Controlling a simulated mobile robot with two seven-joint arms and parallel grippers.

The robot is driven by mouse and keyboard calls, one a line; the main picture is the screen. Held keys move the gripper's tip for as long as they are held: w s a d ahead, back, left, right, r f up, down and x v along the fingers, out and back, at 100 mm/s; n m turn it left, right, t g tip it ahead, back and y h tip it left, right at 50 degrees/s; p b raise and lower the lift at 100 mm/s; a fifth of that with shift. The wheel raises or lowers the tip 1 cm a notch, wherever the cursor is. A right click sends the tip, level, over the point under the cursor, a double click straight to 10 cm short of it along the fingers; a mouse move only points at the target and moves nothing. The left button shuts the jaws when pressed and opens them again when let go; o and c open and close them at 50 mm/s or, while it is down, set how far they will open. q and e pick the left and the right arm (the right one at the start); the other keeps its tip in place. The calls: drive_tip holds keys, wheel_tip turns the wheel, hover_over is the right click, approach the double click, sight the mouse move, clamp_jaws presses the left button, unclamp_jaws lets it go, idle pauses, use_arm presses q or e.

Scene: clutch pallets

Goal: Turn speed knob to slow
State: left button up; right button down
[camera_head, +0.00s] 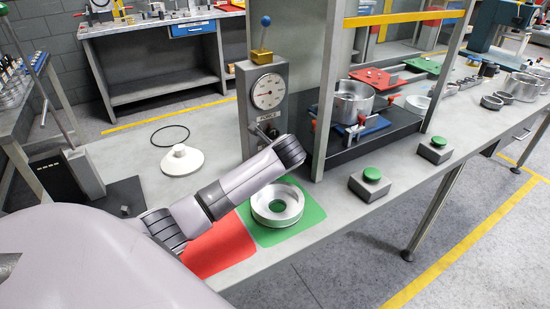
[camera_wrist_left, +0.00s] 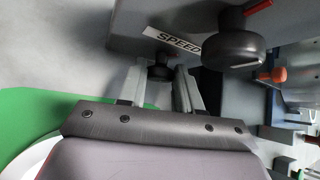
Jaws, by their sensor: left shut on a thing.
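A grey control box (camera_head: 254,97) stands on the bench with a round white dial (camera_head: 267,91). In the left wrist view a SPEED label (camera_wrist_left: 173,38) is on its face, tilted. A small dark knob (camera_wrist_left: 160,67) sits just below the label. My left gripper (camera_wrist_left: 160,75) is shut on this speed knob, one finger on each side. In the head view my left gripper (camera_head: 268,132) is at the box's lower front, and my wrist hides most of the knob. A larger black cylinder with a red mark (camera_wrist_left: 238,52) is right of the label. My right gripper is not in view.
A metal ring (camera_head: 277,205) lies on a green mat (camera_head: 310,214) below my wrist, beside a red mat (camera_head: 222,248). A frame post (camera_head: 330,90) stands close right of the box. Green push buttons (camera_head: 371,174) line the bench front.

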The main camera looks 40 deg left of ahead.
use_arm(q)
drive_tip(key=shift+s+f+n+t+h, duration=0.15)
drive_tip(key=shift+n+t, duration=0.15)
drive_tip(key=shift+t, duration=0.3)
drive_tip(key=shift+r+n+t+h, duration=0.15)
drive_tip(key=shift+n+t, duration=0.15)
drive_tip(key=shift+t, duration=0.3)
drive_tip(key=shift+f, duration=0.1)
drive_tip(key=o, duration=1)
drive_tip(key=shift+o, duration=0.2)
drive_tip(key=shift+v, duration=3.55)
